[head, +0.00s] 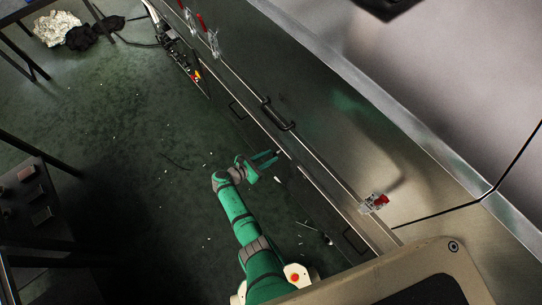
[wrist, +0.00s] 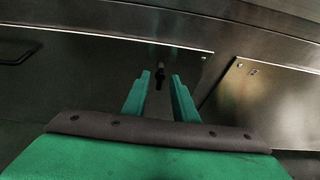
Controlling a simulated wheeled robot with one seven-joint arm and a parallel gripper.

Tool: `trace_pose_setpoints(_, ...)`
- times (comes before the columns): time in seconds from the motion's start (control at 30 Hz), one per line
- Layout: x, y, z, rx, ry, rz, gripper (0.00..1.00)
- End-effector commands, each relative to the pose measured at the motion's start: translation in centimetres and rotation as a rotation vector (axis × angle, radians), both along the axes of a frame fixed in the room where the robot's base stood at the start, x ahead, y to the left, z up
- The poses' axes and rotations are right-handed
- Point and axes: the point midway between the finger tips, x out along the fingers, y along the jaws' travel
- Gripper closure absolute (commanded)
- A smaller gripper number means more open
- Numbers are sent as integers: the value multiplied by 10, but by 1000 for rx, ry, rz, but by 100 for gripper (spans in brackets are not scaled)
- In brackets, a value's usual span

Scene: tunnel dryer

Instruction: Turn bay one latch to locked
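My gripper (wrist: 160,76) is open, its two green fingers apart with nothing held between them. In the head view my gripper (head: 276,157) is close to the lower side of the metal dryer (head: 310,130). A small dark knob-like fitting, possibly the latch (wrist: 160,70), shows on the metal panel in the wrist view. It appears beyond and between the fingertips, and I see no contact. Its turn position is too small to read. No bay label is legible. In the head view this fitting cannot be made out beside the fingers.
A black bar handle (head: 278,114) sticks out of the dryer side. Red-handled clamps sit nearer (head: 377,202) and farther along it (head: 201,22). A dark table (head: 40,205) with small blocks stands left. Green floor (head: 130,110) between is mostly clear, with small scraps.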

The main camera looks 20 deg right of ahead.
Motion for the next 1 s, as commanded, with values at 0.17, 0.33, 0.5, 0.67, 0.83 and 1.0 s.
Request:
trace_pose_setpoints(0.17, 3, -11, -5, 1, 1, -2, 74)
trace_pose_setpoints(0.33, 4, -12, -6, 2, 1, 0, 74)
trace_pose_setpoints(0.5, 4, -12, -6, 1, 0, 0, 81)
trace_pose_setpoints(0.67, 4, -12, -6, 1, 0, 0, 100)
trace_pose_setpoints(0.83, 4, -12, -6, 3, -3, -1, 100)
trace_pose_setpoints(1.0, 3, -12, -6, 15, -36, 0, 100)
